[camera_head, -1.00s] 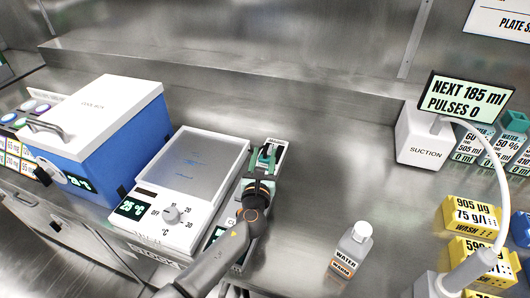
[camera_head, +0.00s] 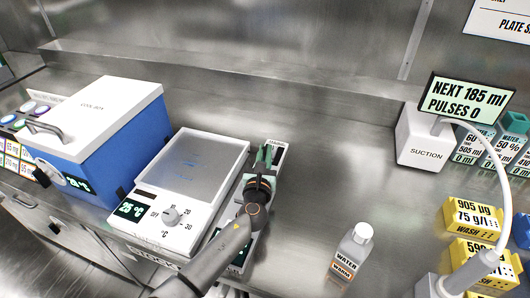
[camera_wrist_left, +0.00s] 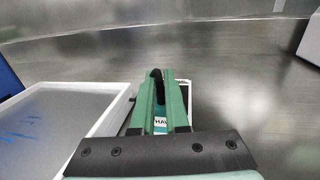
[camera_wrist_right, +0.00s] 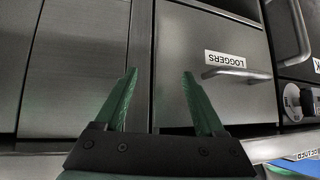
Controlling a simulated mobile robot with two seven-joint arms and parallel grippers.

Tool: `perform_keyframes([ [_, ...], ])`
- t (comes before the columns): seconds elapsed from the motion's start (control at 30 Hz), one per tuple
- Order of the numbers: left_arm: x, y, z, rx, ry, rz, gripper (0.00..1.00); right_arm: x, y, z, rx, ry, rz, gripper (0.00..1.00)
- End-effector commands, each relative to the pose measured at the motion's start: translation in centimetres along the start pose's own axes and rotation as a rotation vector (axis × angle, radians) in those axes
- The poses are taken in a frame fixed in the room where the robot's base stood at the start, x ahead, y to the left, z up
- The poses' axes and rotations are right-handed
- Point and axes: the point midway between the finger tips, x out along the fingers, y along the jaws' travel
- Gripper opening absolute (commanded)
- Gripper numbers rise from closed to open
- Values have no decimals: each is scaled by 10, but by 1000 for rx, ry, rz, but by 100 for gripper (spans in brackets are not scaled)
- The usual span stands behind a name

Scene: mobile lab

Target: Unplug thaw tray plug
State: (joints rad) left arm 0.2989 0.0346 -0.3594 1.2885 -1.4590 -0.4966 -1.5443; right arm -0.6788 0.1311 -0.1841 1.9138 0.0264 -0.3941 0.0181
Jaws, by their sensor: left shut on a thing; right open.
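The thaw tray (camera_head: 207,160) is a white unit with a clear-looking plate, a dial and a 25 °C display. My left gripper (camera_head: 265,154) is just right of it, over a narrow strip-like unit (camera_head: 279,149). In the left wrist view, its green fingers (camera_wrist_left: 160,95) are shut on the plug (camera_wrist_left: 160,124), a teal piece with a partly hidden label reading "HAW". A black loop (camera_wrist_left: 156,74) shows between the fingertips. The fingers hide most of the plug, and I cannot tell whether it is seated. My right gripper (camera_wrist_right: 158,95) is open and empty before a drawer front.
A blue cool box (camera_head: 110,140) with a white lid stands left of the tray. A water bottle (camera_head: 352,250), a suction unit (camera_head: 420,140) and yellow wash boxes (camera_head: 472,215) are to the right. The steel bench between is clear. A drawer labelled LOGGERS (camera_wrist_right: 215,75) faces my right gripper.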

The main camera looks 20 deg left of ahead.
Motion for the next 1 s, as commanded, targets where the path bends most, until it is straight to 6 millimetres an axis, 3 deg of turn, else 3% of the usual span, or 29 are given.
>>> perform_keyframes([
  [1.0,0,0,12,0,-5,0,0,-6,0,-7,0,1,0,72],
])
